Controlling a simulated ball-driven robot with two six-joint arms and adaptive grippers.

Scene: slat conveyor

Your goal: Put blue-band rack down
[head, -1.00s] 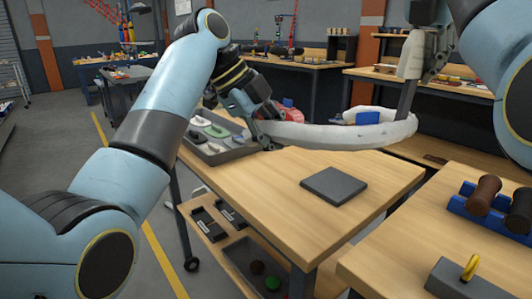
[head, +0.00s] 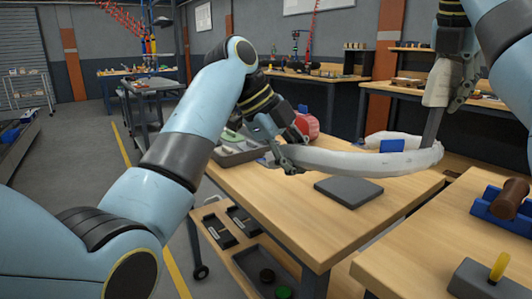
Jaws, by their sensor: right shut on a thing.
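The blue-band rack is a long, curved, pale grey piece (head: 335,161) with a blue patch (head: 391,146) near its right end. It is held above the wooden table, behind the dark flat pad (head: 349,192). My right gripper (head: 433,128) comes down from above, shut on the rack's right end. My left gripper (head: 284,160) is at the rack's left end, its dark fingers against or beside it. Whether they are closed on it cannot be told. The rack's far side is partly hidden.
The wooden table (head: 300,212) has free top around the pad. A grey tray (head: 238,156) and a red item (head: 307,126) are behind my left gripper. At right, another bench (head: 440,262) bears a blue holder with a brown roller (head: 506,198).

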